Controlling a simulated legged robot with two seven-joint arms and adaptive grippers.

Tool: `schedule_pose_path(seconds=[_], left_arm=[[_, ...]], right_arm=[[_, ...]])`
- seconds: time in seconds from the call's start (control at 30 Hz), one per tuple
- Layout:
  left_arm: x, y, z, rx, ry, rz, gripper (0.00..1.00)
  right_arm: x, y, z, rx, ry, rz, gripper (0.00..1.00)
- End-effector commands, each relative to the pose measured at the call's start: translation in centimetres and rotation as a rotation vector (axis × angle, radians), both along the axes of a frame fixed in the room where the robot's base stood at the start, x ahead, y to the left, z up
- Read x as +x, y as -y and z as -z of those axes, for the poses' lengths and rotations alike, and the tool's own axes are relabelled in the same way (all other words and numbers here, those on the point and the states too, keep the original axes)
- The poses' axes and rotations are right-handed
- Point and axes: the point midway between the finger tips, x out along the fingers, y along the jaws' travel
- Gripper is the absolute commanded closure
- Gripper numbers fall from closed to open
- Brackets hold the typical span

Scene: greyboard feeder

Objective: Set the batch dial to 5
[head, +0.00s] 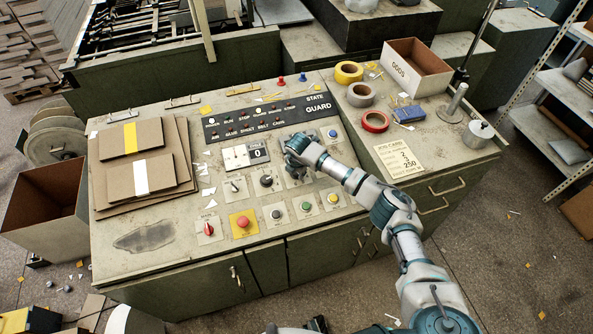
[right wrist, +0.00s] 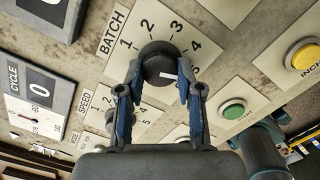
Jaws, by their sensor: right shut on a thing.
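The batch dial (right wrist: 158,62) is a round black knob with a white pointer line, on a pale plate numbered 1 to 5. In the right wrist view the line points right and slightly down, roughly toward the 5 (right wrist: 195,70). My right gripper (right wrist: 158,80) has one finger on each side of the knob and is shut on it. In the head view my right gripper (head: 292,162) is over the panel and hides most of the dial. My left gripper is not in view.
The speed dial (head: 266,180) is left of my right gripper. A green start button (right wrist: 233,109) and a yellow inch button (right wrist: 304,57) are close by. A red button (head: 243,222) is on a yellow plate. Tape rolls and an open box (head: 424,84) stand on the right-hand cabinet.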

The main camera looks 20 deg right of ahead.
Motion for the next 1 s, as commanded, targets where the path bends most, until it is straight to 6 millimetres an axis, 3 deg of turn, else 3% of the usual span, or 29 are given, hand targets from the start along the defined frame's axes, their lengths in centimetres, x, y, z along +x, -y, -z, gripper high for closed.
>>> schedule_pose_path(seconds=[0.27, 0.3, 0.37, 0.73, 1.0], left_arm=[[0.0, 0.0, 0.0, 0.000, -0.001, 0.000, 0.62], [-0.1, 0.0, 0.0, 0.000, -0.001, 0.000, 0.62], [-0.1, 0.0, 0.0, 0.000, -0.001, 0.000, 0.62], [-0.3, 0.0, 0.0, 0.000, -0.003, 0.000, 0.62], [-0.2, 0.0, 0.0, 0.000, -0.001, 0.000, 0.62]], right_arm=[[-0.2, -0.2, 0.2, 0.003, -0.005, -0.004, 0.99], [-0.2, -0.2, 0.2, 0.003, -0.005, -0.004, 0.54], [-0.2, -0.2, 0.2, 0.002, -0.005, -0.003, 0.39], [-0.1, -0.1, -0.4, 0.001, -0.001, -0.002, 0.39], [-1.5, -0.3, -5.2, 0.001, 0.002, -0.006, 0.39]])
